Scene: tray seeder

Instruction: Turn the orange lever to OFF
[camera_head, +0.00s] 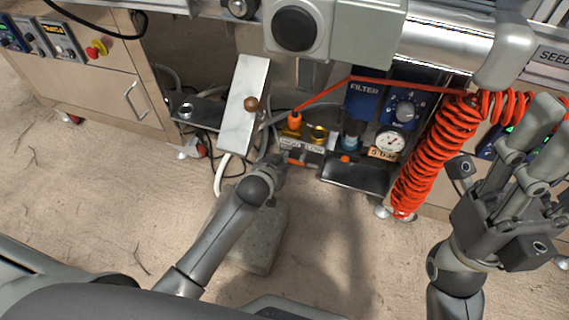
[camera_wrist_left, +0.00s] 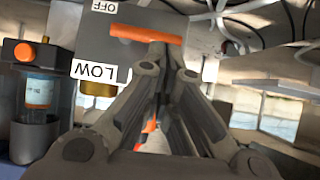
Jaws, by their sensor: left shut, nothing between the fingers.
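The orange lever (camera_wrist_left: 140,33) lies crosswise in the left wrist view, just beyond my fingertips. A white OFF label (camera_wrist_left: 105,6), upside down, sits near its left end, and a LOW label (camera_wrist_left: 100,71) is nearer to me. My left gripper (camera_wrist_left: 156,58) is shut and empty, its tips at or close to the lever's right half; contact is unclear. My right gripper (camera_head: 535,135) is open and empty, far right.
A pressure gauge (camera_head: 390,142), a blue filter unit (camera_head: 366,98) and a coiled orange hose (camera_head: 428,160) stand right of the lever. A white tilted panel with a brown knob (camera_head: 251,103) stands to the left. The floor in front is mostly clear.

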